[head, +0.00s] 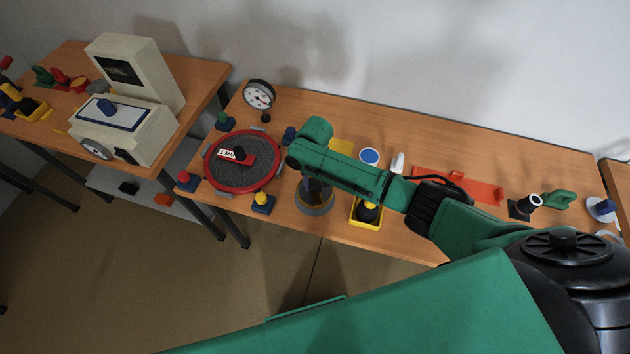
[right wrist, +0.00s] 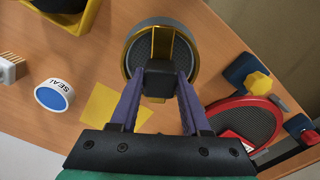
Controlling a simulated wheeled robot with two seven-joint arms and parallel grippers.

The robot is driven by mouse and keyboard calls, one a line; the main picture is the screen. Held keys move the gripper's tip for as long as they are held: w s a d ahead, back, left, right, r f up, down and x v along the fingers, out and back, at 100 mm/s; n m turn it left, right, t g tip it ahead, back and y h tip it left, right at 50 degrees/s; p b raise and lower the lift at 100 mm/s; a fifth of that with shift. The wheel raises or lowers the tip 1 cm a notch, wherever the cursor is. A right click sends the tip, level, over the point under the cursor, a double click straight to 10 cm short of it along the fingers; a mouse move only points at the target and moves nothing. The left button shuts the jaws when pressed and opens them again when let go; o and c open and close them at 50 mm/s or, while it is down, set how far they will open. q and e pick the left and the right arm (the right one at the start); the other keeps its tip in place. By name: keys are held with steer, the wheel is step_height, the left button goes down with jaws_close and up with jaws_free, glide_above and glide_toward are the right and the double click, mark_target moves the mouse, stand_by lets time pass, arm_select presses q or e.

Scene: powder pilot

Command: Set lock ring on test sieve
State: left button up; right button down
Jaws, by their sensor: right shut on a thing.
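The test sieve (head: 315,209) is a small round grey cup near the front edge of the bench, left of centre; it also shows in the right wrist view (right wrist: 143,29) with dark mesh inside. My right gripper (head: 318,184) points down over it. In the right wrist view the gripper (right wrist: 160,76) is shut on the black grip of the yellow lock ring (right wrist: 162,42), whose bar crosses the sieve's mouth. The ring is over or at the sieve's rim; I cannot tell whether it is fully seated. The left gripper is out of view.
A red-rimmed screen (head: 270,182) with coloured clamps lies left of the sieve. A yellow bin (head: 356,222), a blue-topped SEAL tub (head: 369,157) and a yellow sheet (head: 341,146) lie to the right. A gauge (head: 259,94) stands behind. The bench's front edge is close.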

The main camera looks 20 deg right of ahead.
mark_target(315, 182)
steer(key=shift+f+b, duration=0.3)
steer(key=shift+f, duration=0.25)
steer(key=c, duration=0.6)
jaws_free()
steer(key=shift+s, duration=0.1)
steer(key=o, duration=0.3)
steer(key=shift+f, duration=0.1)
step_height(315, 182, up, 2)
steer(key=p, duration=0.2)
steer(key=shift+r+p, duration=0.25)
steer(key=shift+p, duration=0.1)
step_height(315, 182, up, 2)
steer(key=shift+r, duration=0.8)
